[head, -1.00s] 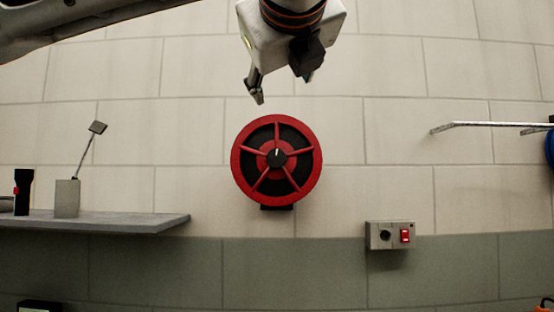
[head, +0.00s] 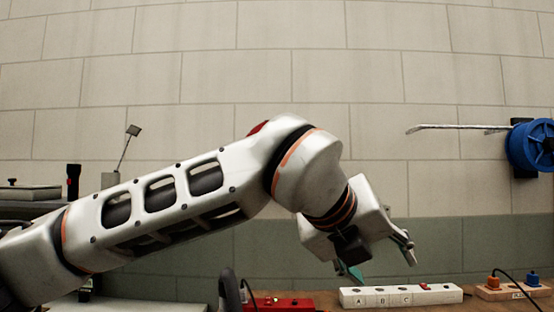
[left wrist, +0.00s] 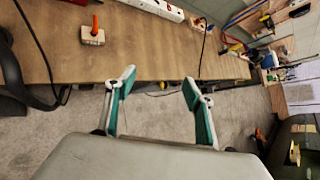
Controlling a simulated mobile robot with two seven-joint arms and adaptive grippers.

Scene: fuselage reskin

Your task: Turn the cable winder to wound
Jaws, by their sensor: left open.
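A blue reel (head: 532,147) is mounted on the wall at the far right of the head view, cut by the frame edge. A small red edge of the red spoked wheel (head: 258,127) shows above my left arm, which hides the rest of it. I cannot tell which of the two is the cable winder. My left gripper (head: 380,262) is open and empty, pointing down near the bench, apart from both. In the left wrist view its teal-padded fingers (left wrist: 157,88) are spread over the bench edge and floor. My right gripper is not in view.
A white power strip (head: 400,295), a red box (head: 283,303) and a wooden block with plugs (head: 513,290) are on the bench below the gripper. A metal rod (head: 455,128) sticks out beside the blue reel. A torch (head: 73,180) stands at the left.

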